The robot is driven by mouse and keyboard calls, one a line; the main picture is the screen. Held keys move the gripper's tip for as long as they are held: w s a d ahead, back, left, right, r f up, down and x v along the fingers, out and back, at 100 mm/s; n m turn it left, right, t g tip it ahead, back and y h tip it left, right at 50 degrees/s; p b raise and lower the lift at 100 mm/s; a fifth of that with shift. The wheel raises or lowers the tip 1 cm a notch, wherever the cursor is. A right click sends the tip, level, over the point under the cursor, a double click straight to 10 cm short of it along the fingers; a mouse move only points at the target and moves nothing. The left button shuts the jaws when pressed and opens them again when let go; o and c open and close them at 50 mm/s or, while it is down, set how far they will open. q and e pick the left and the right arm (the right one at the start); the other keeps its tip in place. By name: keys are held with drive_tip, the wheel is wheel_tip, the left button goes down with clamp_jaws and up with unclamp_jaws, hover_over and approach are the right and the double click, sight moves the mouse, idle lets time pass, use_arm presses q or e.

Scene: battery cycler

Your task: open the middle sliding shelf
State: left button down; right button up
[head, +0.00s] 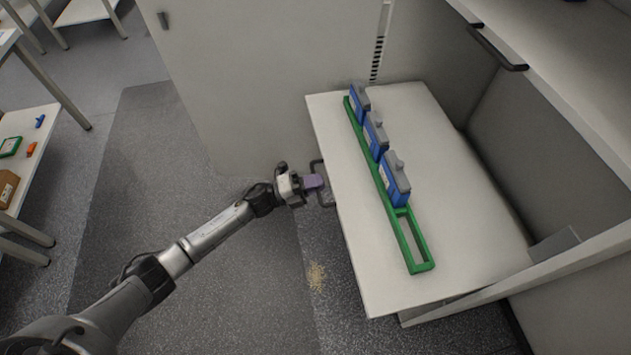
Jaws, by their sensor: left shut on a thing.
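The sliding shelf (450,215), a light-coloured board, stands pulled out of the cabinet. A green rack (417,241) lies along it and holds three blue modules with grey tops (394,180), grouped toward the rack's far end. The shelf's dark handle (327,198) is on its left edge. My left gripper (314,183) is at that handle, shut on it, and its purple-grey fingers hide part of the bar. My right gripper is not in view.
A higher shelf (575,75) with its own dark handle (498,48) is at the upper right. The cabinet door (260,80) stands open behind the shelf. A side table (38,150) with small items is at far left.

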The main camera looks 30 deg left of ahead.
use_arm(q)
drive_tip(key=c, duration=1.2)
unclamp_jaws()
drive_tip(key=p+v, duration=0.1)
drive_tip(key=v, duration=1.3)
drive_tip(key=shift+p, duration=0.3)
drive_tip(key=shift+w, duration=0.1)
